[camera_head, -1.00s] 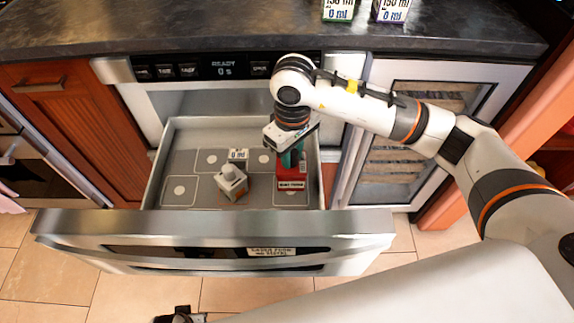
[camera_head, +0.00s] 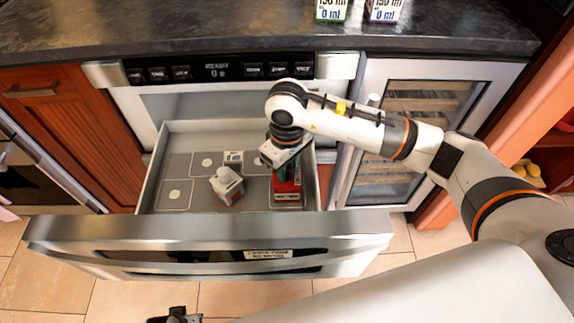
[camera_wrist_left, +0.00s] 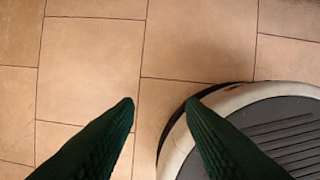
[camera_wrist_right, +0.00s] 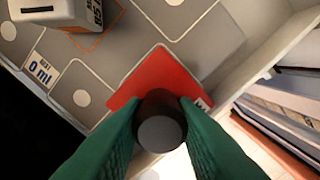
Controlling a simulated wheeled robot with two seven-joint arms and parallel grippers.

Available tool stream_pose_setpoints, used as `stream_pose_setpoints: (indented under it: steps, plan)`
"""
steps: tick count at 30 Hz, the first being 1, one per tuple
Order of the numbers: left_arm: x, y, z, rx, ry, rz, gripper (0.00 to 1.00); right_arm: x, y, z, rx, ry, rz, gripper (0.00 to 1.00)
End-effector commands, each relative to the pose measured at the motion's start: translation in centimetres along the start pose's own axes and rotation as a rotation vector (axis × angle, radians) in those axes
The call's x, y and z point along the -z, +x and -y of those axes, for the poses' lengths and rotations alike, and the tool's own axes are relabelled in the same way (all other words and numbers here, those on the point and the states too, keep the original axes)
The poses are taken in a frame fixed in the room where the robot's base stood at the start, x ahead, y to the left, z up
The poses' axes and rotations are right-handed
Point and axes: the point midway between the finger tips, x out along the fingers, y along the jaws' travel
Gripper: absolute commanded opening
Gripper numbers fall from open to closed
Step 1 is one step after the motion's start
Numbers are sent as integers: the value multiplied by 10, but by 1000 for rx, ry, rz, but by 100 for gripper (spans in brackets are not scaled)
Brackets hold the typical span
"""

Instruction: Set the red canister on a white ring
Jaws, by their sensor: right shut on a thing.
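The red canister (camera_head: 287,193) is inside the open drawer (camera_head: 205,229), near its right wall. My right gripper (camera_head: 284,174) points down and is shut on the canister's dark round knob, which shows between the green fingers in the right wrist view (camera_wrist_right: 160,132). The red body (camera_wrist_right: 162,82) lies below the knob; its underside is hidden, so I cannot tell whether it touches the floor. White rounded outlines with white dots (camera_wrist_right: 82,98) mark the grey drawer floor. My left gripper (camera_wrist_left: 158,103) is open and empty above the tiles.
A whitish canister (camera_head: 227,187) stands mid-drawer, left of the red one, with an orange outline by it. A "0 ml" label (camera_wrist_right: 40,72) is nearby. The left floor outlines (camera_head: 174,195) are bare. The drawer's walls and front surround the space.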

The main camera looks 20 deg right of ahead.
Motion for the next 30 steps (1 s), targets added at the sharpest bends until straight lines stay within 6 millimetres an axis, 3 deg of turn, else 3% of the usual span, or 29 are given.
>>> stream_pose_setpoints:
  steps: [1,5,16,18,30]
  plan:
    - [-2,-2,0,0,0,3,36,0,0,0,0,0,0,28]
    - [-1,-4,0,-1,0,1,36,0,0,0,0,0,0,48]
    - [2,-3,0,-1,0,0,36,0,-2,0,0,0,0,48]
    - [8,6,-1,-1,1,-9,36,0,-4,0,0,1,0,48]
    - [19,21,0,0,3,-21,36,-1,-89,1,3,0,5,48]
